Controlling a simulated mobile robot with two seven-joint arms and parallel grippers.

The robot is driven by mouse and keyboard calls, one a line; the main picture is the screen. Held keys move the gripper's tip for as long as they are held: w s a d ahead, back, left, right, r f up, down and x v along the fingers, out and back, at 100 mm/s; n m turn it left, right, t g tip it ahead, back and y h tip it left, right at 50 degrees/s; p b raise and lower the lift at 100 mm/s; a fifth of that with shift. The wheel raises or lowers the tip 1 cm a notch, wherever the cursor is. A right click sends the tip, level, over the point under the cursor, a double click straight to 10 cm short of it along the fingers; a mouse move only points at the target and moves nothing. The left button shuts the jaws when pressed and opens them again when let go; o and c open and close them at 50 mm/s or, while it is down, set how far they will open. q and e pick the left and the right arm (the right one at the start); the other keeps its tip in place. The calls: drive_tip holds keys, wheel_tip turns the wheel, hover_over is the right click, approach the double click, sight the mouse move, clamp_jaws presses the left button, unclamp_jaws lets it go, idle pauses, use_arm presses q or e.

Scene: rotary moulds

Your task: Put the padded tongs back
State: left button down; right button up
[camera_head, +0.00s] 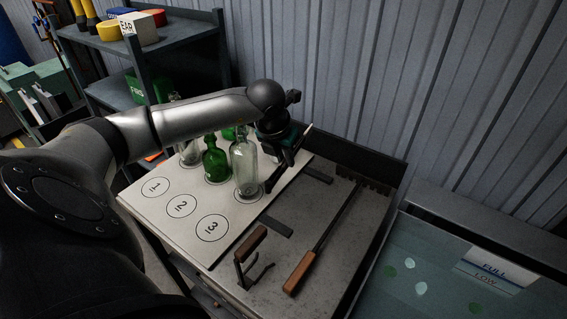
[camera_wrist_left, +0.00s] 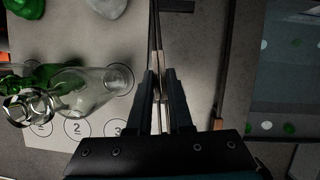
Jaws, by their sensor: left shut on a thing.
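My left gripper (camera_head: 280,150) is above the back right part of the pale numbered board, beside the bottles. It is shut on the padded tongs (camera_wrist_left: 154,25), which show in the left wrist view as two long thin dark arms with a pale tan section near the fingertips (camera_wrist_left: 163,75). In the head view a dark length of the tongs (camera_head: 275,178) slants down left from the gripper; the rest is largely hidden by the hand. Whether the tongs touch the bench is unclear. My right gripper is not in view.
A green bottle (camera_head: 215,160) and a clear bottle (camera_head: 243,167) stand close left of the gripper on the board (camera_head: 150,215). Two dark strips lie on the bench (camera_head: 345,170). A long wooden-handled rod (camera_head: 323,238) and a shorter wooden-handled tool (camera_head: 250,245) lie to the right. A water tank (camera_head: 400,240) is far right.

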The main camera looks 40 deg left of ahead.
use_arm(q)
drive_tip(key=shift+f, duration=0.4)
drive_tip(key=shift+f+b, duration=0.55)
drive_tip(key=shift+f, duration=0.05)
wheel_tip(320, 180, down, 10)
drive_tip(key=b, duration=0.7)
drive_tip(key=shift+f+b, duration=0.6)
drive_tip(key=shift+b, duration=0.1)
drive_tip(key=shift+f+b, duration=0.5)
drive_tip(key=shift+c, duration=1.1)
unclamp_jaws()
drive_tip(key=v, duration=1.5)
drive_tip(key=shift+s+p, duration=0.15)
drive_tip(key=shift+p, duration=0.2)
